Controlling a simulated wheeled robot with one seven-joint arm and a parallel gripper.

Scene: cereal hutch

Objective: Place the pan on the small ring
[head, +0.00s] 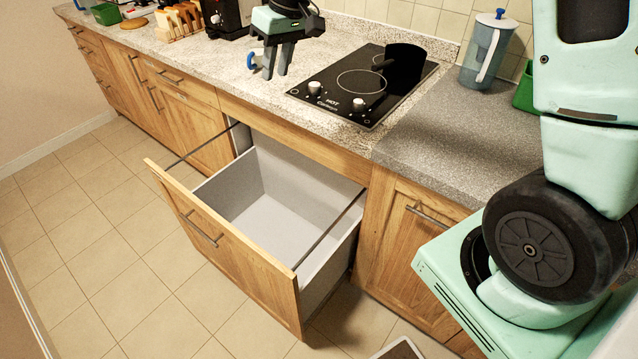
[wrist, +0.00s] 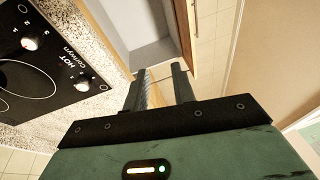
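The black pan (head: 402,64) sits at the back right of the black hob (head: 330,82). The ring under or behind it is mostly hidden. A larger ring outline (head: 361,81) shows bare in the middle of the hob. In the wrist view the hob (wrist: 50,85) is at the left with bare ring outlines, and the pan is not seen. My gripper (head: 277,62) is left of the hob, above the counter, fingers pointing down. In the wrist view my gripper (wrist: 160,88) has its fingers apart with nothing between them. It is clear of the pan.
A large drawer (head: 270,200) stands open below the counter, jutting into the floor space. A blue-lidded jug (head: 486,52) stands right of the hob. A toaster (head: 226,16) and a wooden rack (head: 180,22) stand at the back left.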

